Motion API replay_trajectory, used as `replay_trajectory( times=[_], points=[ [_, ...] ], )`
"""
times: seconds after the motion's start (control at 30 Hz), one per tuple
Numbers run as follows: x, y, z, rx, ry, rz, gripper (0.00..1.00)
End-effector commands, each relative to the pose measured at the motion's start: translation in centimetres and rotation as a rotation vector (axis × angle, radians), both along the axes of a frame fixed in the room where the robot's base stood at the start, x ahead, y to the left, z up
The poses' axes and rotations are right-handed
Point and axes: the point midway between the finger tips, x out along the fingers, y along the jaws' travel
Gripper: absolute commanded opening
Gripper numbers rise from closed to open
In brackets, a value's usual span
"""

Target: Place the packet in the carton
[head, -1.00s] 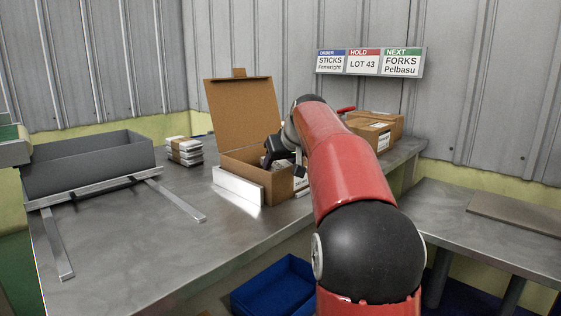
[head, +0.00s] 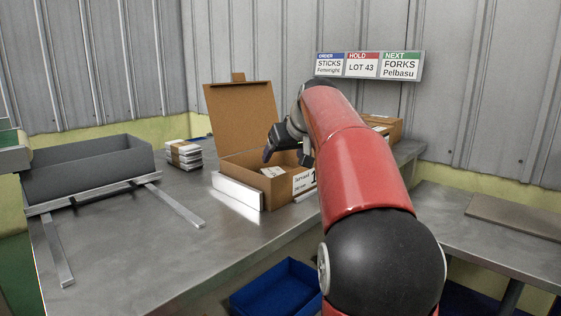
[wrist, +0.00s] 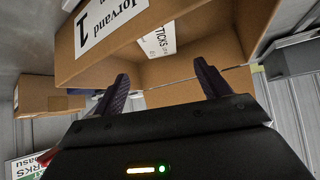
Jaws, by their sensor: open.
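The open carton (head: 240,161) stands on the metal bench with its lid raised at the back. It also shows in the wrist view (wrist: 190,72), with a label on its near wall. A white packet marked "STICKS" (wrist: 157,40) lies inside the carton against a wall; in the head view its pale top (head: 271,172) shows inside. My gripper (head: 287,152) is above the carton's right part, fingers apart. In the wrist view, my gripper (wrist: 163,86) is open with nothing between its fingertips, apart from the packet.
A banded stack of white packets (head: 184,154) sits left of the carton. A grey bin (head: 88,168) and metal rails are at the far left. Closed boxes (head: 385,127) stand behind my arm. A white plate (head: 237,192) stands before the carton; a blue bin (head: 277,288) is below the bench.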

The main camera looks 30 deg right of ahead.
Motion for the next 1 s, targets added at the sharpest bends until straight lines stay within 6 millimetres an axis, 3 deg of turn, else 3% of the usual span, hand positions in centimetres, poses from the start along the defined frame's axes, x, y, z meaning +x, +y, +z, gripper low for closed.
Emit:
replay_trajectory(
  times=[0.1, 0.33, 1.0],
  points=[
    [-2.0, 0.0, 2.1, -0.002, -0.004, -0.001, 0.76],
    [-4.4, 0.2, 4.5, 0.000, -0.002, -0.001, 0.76],
    [-5.0, 0.2, 5.0, 0.001, 0.000, -0.001, 0.76]
  ],
)
